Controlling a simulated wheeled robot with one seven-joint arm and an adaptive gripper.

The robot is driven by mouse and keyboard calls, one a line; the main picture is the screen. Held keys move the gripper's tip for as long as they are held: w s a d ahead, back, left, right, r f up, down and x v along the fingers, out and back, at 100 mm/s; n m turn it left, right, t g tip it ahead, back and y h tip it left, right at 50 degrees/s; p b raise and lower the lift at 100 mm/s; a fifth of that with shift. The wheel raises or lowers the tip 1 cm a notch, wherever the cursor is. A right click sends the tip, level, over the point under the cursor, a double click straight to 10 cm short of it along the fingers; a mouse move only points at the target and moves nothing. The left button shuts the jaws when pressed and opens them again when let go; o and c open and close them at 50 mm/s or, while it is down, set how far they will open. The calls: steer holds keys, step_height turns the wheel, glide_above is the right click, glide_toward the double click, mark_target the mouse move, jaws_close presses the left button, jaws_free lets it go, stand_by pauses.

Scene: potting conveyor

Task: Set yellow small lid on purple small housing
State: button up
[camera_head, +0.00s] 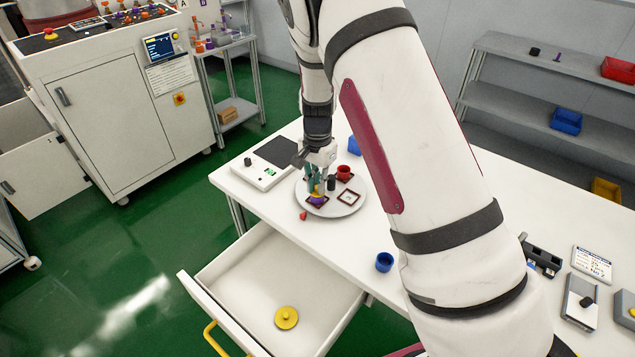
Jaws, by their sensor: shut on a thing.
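My gripper (316,187) is over the round grey plate (347,211) on the white table. It is shut on the yellow small lid (316,193), of which only a little shows between the fingers. The purple small housing (317,201) stands on a dark square on the plate, directly under the lid. The lid is at the top of the housing; I cannot tell whether they touch. My fingers and arm hide part of both.
A red cup (343,172), a dark cylinder and a square frame are also on the plate. A scale (262,173) stands left of it. A blue cup (384,262) is nearer. The open drawer (237,290) holds a larger yellow lid (286,317).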

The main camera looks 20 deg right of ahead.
steer(key=shift+f, duration=0.2)
steer(key=o, duration=0.8)
step_height(320, 180, up, 12)
stand_by(0.3)
stand_by(0.3)
